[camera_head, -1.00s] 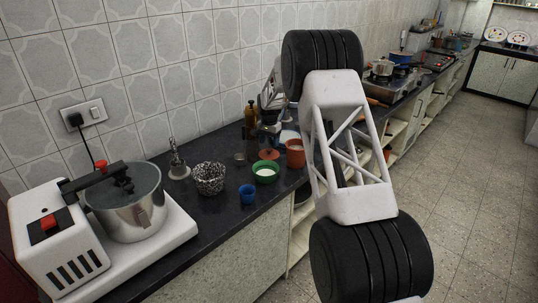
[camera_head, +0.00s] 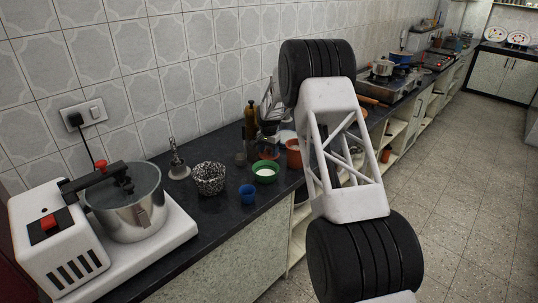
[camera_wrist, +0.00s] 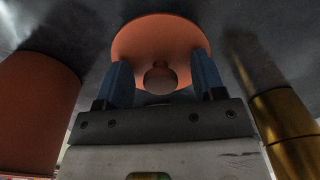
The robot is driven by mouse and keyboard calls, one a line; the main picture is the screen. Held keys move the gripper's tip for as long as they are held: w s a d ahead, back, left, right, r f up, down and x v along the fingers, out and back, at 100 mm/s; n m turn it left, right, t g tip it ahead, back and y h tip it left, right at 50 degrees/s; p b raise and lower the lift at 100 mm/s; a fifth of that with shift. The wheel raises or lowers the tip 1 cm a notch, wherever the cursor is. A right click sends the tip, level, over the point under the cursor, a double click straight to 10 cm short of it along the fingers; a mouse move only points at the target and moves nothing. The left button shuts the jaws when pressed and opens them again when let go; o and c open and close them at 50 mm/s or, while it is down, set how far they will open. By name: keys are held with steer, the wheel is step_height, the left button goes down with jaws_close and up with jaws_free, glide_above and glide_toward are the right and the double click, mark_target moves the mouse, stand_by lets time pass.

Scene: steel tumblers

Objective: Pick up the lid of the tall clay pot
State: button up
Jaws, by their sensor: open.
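The clay lid (camera_wrist: 160,38) is a round orange disc with a small knob (camera_wrist: 160,78). It lies on the dark counter, off the pot. The tall clay pot (camera_head: 293,153) stands just right of it in the head view; its orange side (camera_wrist: 35,105) fills the left of the wrist view. My gripper (camera_wrist: 163,75) is open. Its two blue fingers stand on either side of the knob, with a gap to each. Whether they touch the lid I cannot tell. In the head view my gripper hides part of the lid.
A brass-coloured bottle (camera_wrist: 285,130) stands close on the right in the wrist view. A green bowl (camera_head: 265,171), a blue cup (camera_head: 248,193) and a speckled bowl (camera_head: 209,178) stand nearer the counter's front. A steel pot (camera_head: 135,210) sits on a white appliance at left.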

mark_target(269, 149)
steer(key=shift+c, duration=0.4)
steer(key=c, duration=0.9)
steer(key=shift+r, duration=0.15)
steer(key=shift+c, duration=0.2)
step_height(269, 149, up, 18)
steer(key=shift+d, duration=0.1)
stand_by(0.3)
steer(key=s+d, duration=0.7)
steer(key=d, duration=0.4)
steer(key=shift+s+d+f+n, duration=0.3)
steer(key=shift+d+f, duration=0.05)
steer(key=shift+f, duration=0.05)
